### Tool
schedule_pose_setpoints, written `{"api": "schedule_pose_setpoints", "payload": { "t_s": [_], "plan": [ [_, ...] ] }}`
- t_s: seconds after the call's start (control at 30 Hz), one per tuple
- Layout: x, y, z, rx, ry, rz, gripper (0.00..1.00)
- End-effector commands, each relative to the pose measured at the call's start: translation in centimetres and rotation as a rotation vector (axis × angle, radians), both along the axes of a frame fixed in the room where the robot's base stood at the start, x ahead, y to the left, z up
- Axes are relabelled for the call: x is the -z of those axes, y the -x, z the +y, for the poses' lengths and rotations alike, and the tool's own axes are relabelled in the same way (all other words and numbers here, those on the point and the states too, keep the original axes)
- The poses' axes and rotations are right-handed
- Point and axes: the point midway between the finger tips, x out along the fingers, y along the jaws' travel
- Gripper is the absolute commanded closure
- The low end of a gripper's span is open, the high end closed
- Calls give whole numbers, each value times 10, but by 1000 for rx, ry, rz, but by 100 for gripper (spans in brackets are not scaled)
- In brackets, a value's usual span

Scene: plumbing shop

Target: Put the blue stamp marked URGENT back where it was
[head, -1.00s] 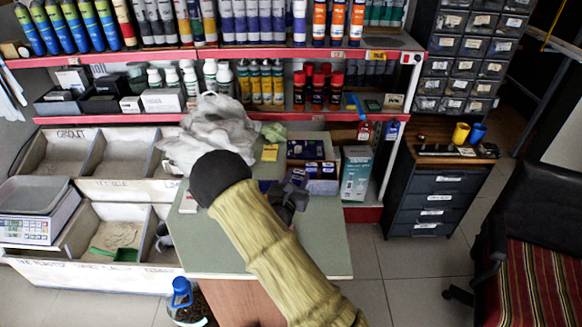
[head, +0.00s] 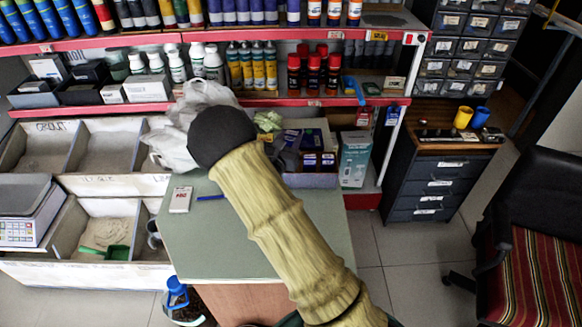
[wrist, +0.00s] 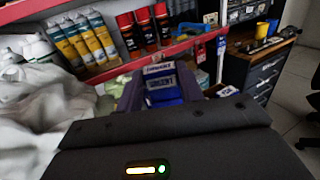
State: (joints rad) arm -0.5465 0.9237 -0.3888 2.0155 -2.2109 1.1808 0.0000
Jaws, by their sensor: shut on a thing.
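The blue stamp marked URGENT (wrist: 163,96) is in the wrist view between the two dark fingers of my gripper (wrist: 160,84), which is shut on it. Its white URGENT labels face the camera, and its lower part is hidden by the gripper body. In the head view my gripper (head: 288,152) is mostly hidden behind my arm, near the back of the green-topped table. There a box with blue-labelled items (head: 318,160) is beside it. I cannot tell whether the stamp touches anything below.
A teal-and-white box (head: 355,158) stands right of the blue-labelled items. A crumpled grey-white bag (head: 175,145) lies to the left, with the bottle shelf behind. A white card (head: 181,200) and blue pen (head: 211,197) lie on the table (head: 220,245), whose front is clear.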

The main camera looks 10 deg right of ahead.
Motion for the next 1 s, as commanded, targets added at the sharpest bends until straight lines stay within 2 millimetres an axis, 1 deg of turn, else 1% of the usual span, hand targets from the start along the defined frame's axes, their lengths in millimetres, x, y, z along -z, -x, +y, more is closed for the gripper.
{"api": "schedule_pose_setpoints", "payload": {
  "t_s": [0.2,0.3,0.4,0.67,0.77,0.93,1.0],
  "plan": [
    [39,0,-1,1,2,5,85],
    [53,0,0,0,2,2,85],
    [58,0,0,0,1,1,85],
    [58,0,0,0,1,1,85],
    [66,0,0,0,1,2,85],
    [90,0,-1,1,1,3,85],
    [95,0,-1,1,1,1,85]
  ]
}}
